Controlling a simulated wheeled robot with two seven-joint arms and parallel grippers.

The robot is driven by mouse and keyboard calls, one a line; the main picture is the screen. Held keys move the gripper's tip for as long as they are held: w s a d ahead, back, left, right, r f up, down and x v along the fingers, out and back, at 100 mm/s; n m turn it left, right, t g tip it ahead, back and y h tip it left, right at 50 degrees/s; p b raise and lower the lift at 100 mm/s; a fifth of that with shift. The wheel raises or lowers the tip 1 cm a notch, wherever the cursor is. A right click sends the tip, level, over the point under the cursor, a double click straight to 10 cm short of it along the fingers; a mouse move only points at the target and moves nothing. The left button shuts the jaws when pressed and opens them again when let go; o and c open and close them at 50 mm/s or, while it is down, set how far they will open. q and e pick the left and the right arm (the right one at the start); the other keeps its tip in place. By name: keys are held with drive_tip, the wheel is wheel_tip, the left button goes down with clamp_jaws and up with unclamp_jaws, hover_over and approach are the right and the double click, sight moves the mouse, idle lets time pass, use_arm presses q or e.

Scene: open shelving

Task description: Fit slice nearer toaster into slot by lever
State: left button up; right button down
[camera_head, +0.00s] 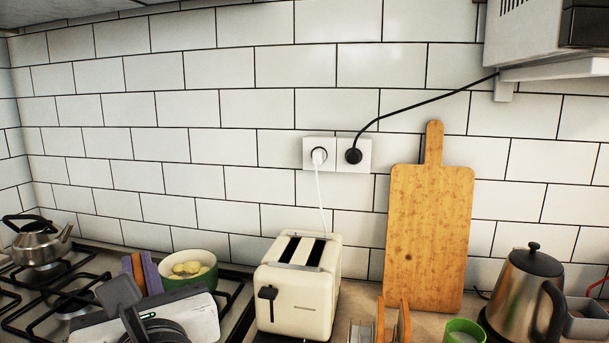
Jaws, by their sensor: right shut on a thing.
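The cream toaster (309,287) stands on the counter at centre, two dark slots on top. Its black lever (267,300) is on the front, and the slot by lever (289,250) looks empty. Two thin brown slices (380,319) stand upright, seen nearly edge-on, right of the toaster. My right gripper (135,290), grey and white, is at the lower left, over the hob and well left of the toaster. A brown slab (132,266) with a purple piece (151,274) beside it is at its fingers. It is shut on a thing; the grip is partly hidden. My left gripper is not seen.
A green bowl (188,272) with pale food sits behind the gripper. A kettle (38,242) is on the hob. Right of the toaster are a cutting board (430,230), a green cup (464,331) and a steel electric kettle (523,295). The toaster's white cord (321,195) rises to the socket.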

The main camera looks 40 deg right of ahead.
drive_tip(key=w+d+r+m+g+h+p, duration=0.2)
drive_tip(key=w+d+r+m+h, duration=0.45)
drive_tip(key=d+r, duration=0.65)
drive_tip(key=w+d+f+m+g+h, duration=0.1)
drive_tip(key=w+d+f+g+h, duration=0.1)
drive_tip(key=d, duration=0.7)
drive_tip(key=w+d+f+m+g+h+p, duration=0.1)
drive_tip(key=w+d+f+h, duration=0.3)
drive_tip(key=d, duration=0.6)
wheel_tip(320, 180, down, 3)
drive_tip(key=shift+d+r+g, duration=0.2)
drive_tip(key=shift+g, duration=0.4)
drive_tip(key=shift+m, duration=0.25)
wheel_tip(320, 180, down, 6)
drive_tip(key=b, duration=0.1)
drive_tip(key=shift+a, duration=0.1)
